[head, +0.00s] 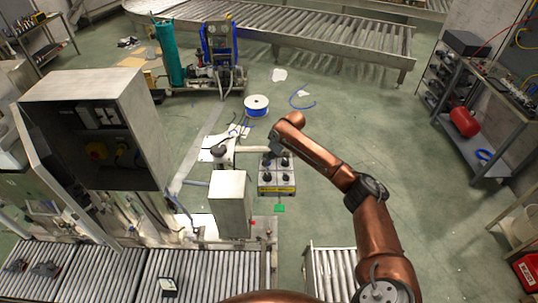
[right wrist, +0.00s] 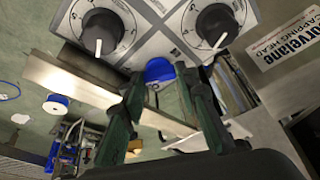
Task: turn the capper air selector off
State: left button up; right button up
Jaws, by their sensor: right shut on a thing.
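The control box (head: 263,184) stands right of the middle in the head view, with several dark knobs on its pale top face. My right gripper (head: 276,150) is at the box's far edge. In the right wrist view two black dials with white pointer lines, a left dial (right wrist: 108,32) and a right dial (right wrist: 215,25), show on the panel. A blue knob (right wrist: 158,70) sits between the fingertips of my right gripper (right wrist: 158,78), which is shut on it. Its setting is hidden, and I cannot read which selector it is. My left gripper is out of view.
A label (right wrist: 285,40) reading "capping head" is beside the dials. A grey cabinet (head: 229,204) stands left of the box, and an open electrical cabinet (head: 85,88) further left. Roller conveyors (head: 205,275) run along the front.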

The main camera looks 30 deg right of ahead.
jog(key=shift+w+r, duration=0.1)
jog(key=o, duration=0.9)
jog(key=v, duration=1.2)
